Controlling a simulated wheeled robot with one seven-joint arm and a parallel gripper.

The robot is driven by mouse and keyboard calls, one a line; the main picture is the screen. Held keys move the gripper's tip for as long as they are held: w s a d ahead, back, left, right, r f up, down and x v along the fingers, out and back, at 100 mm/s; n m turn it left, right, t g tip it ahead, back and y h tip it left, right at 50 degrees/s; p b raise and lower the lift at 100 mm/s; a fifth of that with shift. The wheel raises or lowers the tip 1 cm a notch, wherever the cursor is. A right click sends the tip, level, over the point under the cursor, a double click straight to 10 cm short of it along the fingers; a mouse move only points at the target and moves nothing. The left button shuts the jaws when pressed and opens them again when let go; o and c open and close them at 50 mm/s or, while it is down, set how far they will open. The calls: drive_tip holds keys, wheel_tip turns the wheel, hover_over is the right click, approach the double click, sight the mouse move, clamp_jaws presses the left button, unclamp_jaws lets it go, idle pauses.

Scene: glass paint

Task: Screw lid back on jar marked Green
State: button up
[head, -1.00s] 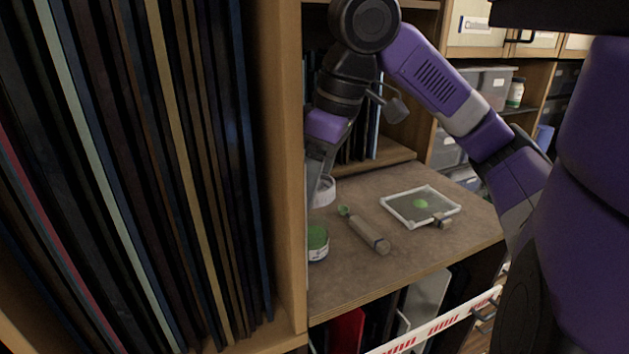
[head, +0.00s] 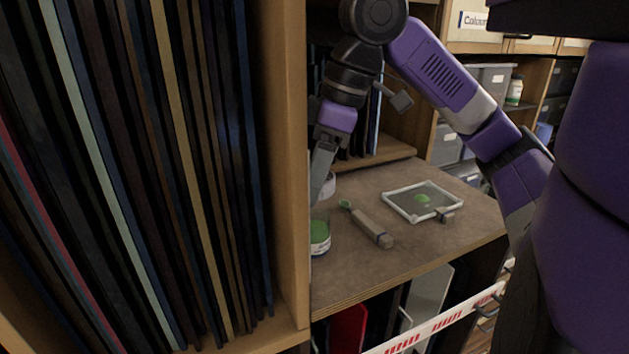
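A small glass jar (head: 320,238) with green contents and a pale label stands upright at the left end of the worktop, close to the shelf's side panel. Its top looks uncovered, but the panel and my gripper partly hide that area. My gripper (head: 318,190) points down above and beside the jar and lid. Its fingertips are partly hidden by the panel, so I cannot tell whether it touches or holds the lid. The writing on the label is too small to read.
A tool with a green-stained tip (head: 370,225) lies right of the jar. A framed glass pane (head: 399,205) with a green blot lies further right. The wooden side panel (head: 291,150) stands close on the left. The worktop's front (head: 400,262) is clear.

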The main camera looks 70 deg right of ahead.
drive_tip(key=n, duration=0.3)
drive_tip(key=n+y+b, duration=0.1)
drive_tip(key=shift+f+n+g, duration=0.3)
drive_tip(key=shift+n+g, duration=0.1)
drive_tip(key=n+b, duration=0.1)
drive_tip(key=n, duration=0.2)
drive_tip(key=shift+w+f+n+g+y, duration=0.1)
drive_tip(key=shift+f+n+g+y, duration=0.05)
drive_tip(key=shift+n+g+y, duration=0.2)
drive_tip(key=n, duration=0.1)
drive_tip(key=n+g+b, duration=0.1)
drive_tip(key=n, duration=0.1)
drive_tip(key=shift+f+n+y, duration=0.2)
drive_tip(key=shift+n+y, duration=0.05)
drive_tip(key=n+b, duration=0.1)
drive_tip(key=n+g, duration=0.1)
drive_tip(key=n, duration=0.1)
drive_tip(key=shift+f+n+b, duration=0.2)
drive_tip(key=shift+n+b, duration=0.1)
drive_tip(key=shift+b, duration=0.1)
drive_tip(key=shift+f, duration=1.45)
drive_tip(key=shift+p, duration=1.05)
drive_tip(key=shift+f+p, duration=0.45)
drive_tip(key=shift+f, duration=0.45)
idle(0.3)
